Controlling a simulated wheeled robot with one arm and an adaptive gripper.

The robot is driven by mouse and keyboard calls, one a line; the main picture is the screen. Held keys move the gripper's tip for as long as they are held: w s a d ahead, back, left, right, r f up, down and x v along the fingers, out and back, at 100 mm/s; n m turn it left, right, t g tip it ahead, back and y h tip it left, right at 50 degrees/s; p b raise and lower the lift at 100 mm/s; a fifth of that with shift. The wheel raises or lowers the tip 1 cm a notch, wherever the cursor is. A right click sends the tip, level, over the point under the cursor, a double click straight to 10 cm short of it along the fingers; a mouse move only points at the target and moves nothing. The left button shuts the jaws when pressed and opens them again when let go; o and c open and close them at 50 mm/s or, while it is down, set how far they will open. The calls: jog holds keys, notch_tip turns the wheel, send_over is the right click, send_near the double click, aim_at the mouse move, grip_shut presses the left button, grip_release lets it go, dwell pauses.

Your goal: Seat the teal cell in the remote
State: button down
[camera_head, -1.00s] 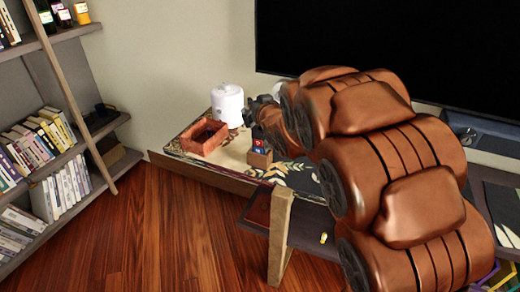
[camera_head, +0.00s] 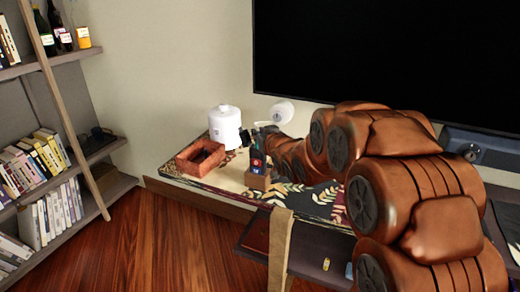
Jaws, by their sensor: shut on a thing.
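A dark upright remote (camera_head: 257,163) with red and blue marks stands in a small brown holder (camera_head: 257,181) on the patterned low surface. My gripper (camera_head: 254,138) is right by the remote's top end. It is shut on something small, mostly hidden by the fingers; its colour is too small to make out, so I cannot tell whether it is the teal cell. Whether it touches the remote is also unclear. A yellow cell (camera_head: 326,264) stands on the dark lower shelf. A light blue thing (camera_head: 349,271) is to its right, partly hidden by my arm.
A reddish-brown open box (camera_head: 186,165) and a white lidded pot (camera_head: 225,127) stand left of the holder. A white round thing (camera_head: 283,111) is behind my arm. The large screen (camera_head: 380,50) hangs behind. A bookcase (camera_head: 40,140) is at the left; the wooden floor is clear.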

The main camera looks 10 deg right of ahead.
notch_tip(320, 180, down, 4)
jog(key=shift+f+b, duration=0.1)
jog(key=shift+b, duration=0.65)
jog(key=shift+f, duration=0.1)
jog(key=c, duration=1.1)
grip_release()
jog(key=shift+r, duration=0.25)
jog(key=shift+b+v, duration=0.6)
jog(key=shift+v, duration=5.4)
jog(key=shift+s, duration=0.1)
